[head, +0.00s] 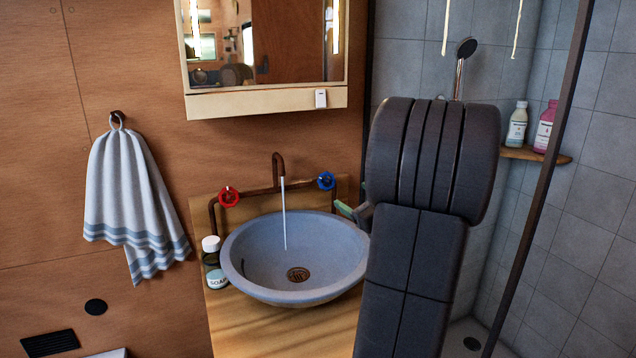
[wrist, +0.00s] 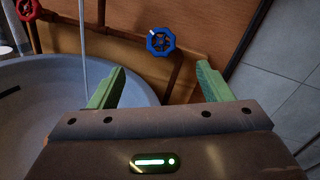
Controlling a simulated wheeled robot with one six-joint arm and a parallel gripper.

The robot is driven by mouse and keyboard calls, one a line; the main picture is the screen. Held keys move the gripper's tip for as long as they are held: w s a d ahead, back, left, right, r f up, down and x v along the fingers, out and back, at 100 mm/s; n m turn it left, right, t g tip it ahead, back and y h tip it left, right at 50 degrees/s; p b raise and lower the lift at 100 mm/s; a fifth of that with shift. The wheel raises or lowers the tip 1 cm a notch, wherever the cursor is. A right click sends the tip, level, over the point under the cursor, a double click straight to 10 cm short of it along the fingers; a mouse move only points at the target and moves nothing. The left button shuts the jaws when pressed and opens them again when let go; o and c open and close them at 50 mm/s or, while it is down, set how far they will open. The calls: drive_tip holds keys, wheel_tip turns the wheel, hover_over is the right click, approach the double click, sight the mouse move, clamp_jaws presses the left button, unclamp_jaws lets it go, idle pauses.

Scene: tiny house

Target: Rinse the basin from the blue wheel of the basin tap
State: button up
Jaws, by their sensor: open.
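The blue wheel (head: 326,181) sits on the copper pipe at the right of the basin tap (head: 279,170). In the wrist view the blue wheel (wrist: 160,42) shows ahead of my gripper, between the lines of its two green fingers. My gripper (wrist: 157,85) is open and empty, apart from the wheel. A thin stream of water (head: 284,215) runs from the spout into the grey round basin (head: 250,283). The red wheel (head: 229,196) is on the left of the tap. In the head view my arm hides most of my gripper.
A soap bottle (head: 213,262) stands left of the basin on the wooden counter (head: 275,335). A mirror cabinet (head: 265,103) hangs above. A striped towel (head: 130,195) hangs at left. The shower's tiled wall (wrist: 290,80) is close on the right.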

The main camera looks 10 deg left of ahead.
sight(327, 181)
drive_tip(key=shift+m+t, duration=0.3)
drive_tip(key=shift+m, duration=0.4)
drive_tip(key=x, duration=0.9)
drive_tip(key=p+x, duration=0.1)
drive_tip(key=x, duration=0.3)
drive_tip(key=shift+w+a+f, duration=0.25)
drive_tip(key=shift+f, duration=0.1)
drive_tip(key=c, duration=1)
